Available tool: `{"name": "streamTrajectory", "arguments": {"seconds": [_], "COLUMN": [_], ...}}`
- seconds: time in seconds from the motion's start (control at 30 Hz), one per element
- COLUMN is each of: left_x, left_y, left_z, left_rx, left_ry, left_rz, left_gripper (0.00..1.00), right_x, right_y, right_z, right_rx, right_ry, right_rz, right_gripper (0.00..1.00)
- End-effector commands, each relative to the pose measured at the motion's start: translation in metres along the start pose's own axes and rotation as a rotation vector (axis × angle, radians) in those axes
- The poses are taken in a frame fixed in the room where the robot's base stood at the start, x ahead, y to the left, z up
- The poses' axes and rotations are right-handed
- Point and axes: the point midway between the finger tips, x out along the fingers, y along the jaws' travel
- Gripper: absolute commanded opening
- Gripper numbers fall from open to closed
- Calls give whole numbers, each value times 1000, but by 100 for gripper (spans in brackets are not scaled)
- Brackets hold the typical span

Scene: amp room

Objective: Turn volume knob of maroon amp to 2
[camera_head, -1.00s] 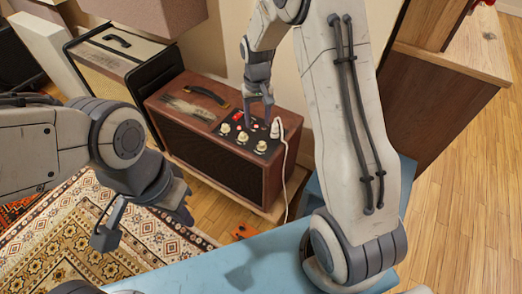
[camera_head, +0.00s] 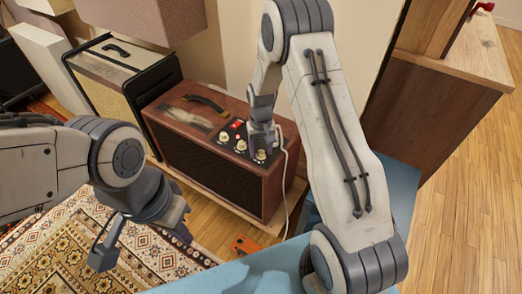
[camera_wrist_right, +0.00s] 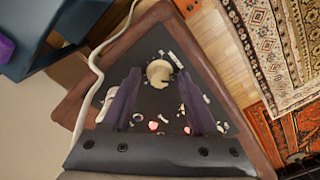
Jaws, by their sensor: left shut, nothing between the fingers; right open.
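The maroon amp (camera_head: 215,165) stands on the floor in the middle of the head view, with cream knobs on a black top panel. One knob (camera_head: 224,137) and another (camera_head: 241,146) sit to the left of a third knob (camera_head: 260,155) nearest the panel's right front. My right gripper (camera_head: 262,148) is open, pointing down at that third knob. In the right wrist view, a cream knob (camera_wrist_right: 158,70) shows between the fingertips, with gaps on both sides; its markings are unreadable. My left gripper (camera_head: 183,232) is shut and empty, above the rug, away from the amp.
A white cable (camera_wrist_right: 92,75) runs from the panel and down the amp's right side. A cream-fronted amp (camera_head: 115,75) stands behind left. A patterned rug (camera_head: 75,235) lies in front. An orange pedal (camera_head: 244,245) sits on the floor. Wooden furniture (camera_head: 440,110) stands at right.

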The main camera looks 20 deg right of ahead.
Motion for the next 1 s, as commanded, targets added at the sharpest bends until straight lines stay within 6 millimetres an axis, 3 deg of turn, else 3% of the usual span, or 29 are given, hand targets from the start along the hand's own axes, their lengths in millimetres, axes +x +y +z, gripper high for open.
{"name": "streamTrajectory", "arguments": {"seconds": [0.13,0.17,0.3,0.67,1.0], "left_x": [0,0,0,-4,-23], "left_y": [0,0,0,0,2], "left_z": [0,0,0,0,-1], "left_rx": [0,0,0,0,0], "left_ry": [0,0,0,0,0], "left_rz": [0,0,0,0,0], "left_gripper": [0,0,0,0,0], "right_x": [0,0,0,-1,-3], "right_y": [0,0,0,0,0], "right_z": [0,0,0,0,1], "right_rx": [0,0,0,32,243], "right_ry": [0,0,0,-1,-3], "right_rz": [0,0,0,0,0], "right_gripper": [59,52,0,0,0]}}
